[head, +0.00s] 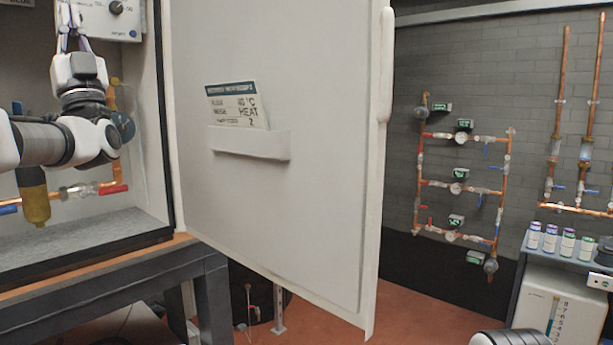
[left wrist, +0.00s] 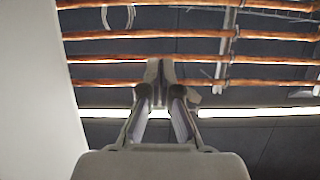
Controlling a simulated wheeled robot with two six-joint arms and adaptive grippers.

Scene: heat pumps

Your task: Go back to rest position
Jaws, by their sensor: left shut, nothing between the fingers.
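My left gripper (head: 73,42) points upward at the top left of the head view, inside an open cabinet, in front of a white control box (head: 100,16) with a black knob. In the left wrist view my left gripper (left wrist: 160,68) has its fingertips together, with nothing between them, below copper pipes (left wrist: 180,37) on the dark ceiling. My right gripper is not in view; a rounded grey and white part at the bottom right edge of the head view appears to be mine.
The white cabinet door (head: 300,80) stands open, with a paper card (head: 236,104) in its holder. Inside are copper pipes with a red-handled valve (head: 113,189). A wall pipe manifold (head: 457,188) and a shelf with several cans (head: 550,238) stand at right.

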